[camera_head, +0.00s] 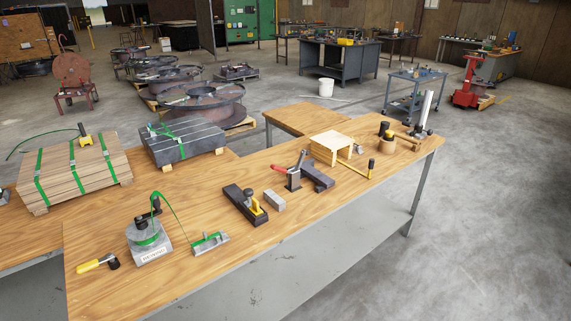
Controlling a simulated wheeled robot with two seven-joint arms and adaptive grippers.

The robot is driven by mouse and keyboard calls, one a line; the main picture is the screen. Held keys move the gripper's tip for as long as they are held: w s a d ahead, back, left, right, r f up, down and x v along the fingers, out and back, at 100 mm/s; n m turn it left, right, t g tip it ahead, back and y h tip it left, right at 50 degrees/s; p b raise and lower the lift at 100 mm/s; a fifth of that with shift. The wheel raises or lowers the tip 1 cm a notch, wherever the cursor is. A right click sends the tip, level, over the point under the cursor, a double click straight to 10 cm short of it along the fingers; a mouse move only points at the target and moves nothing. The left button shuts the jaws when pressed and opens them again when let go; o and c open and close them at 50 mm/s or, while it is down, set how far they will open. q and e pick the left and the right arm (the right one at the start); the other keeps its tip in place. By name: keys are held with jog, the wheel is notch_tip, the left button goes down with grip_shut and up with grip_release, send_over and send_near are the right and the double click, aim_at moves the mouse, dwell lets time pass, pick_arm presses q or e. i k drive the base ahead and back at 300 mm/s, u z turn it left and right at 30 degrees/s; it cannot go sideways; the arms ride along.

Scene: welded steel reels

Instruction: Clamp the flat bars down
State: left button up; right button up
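A stack of long dark grey flat bars (187,144) with green straps lies on the wooden bench at the left back. A small clamp-like device (294,180) with a red handle (281,169) stands mid-bench. A short dark grey bar-shaped piece (319,178) lies just right of it; I cannot tell whether the clamp presses on it. A strap dispenser (148,241) with green strap stands at the front left, its strap running to a small grey tool (209,242). Neither of my grippers is in view.

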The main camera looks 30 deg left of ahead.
aim_at(276, 168)
jog(key=u, duration=0.5)
jog(key=i, duration=0.85)
jog(key=u, duration=0.7)
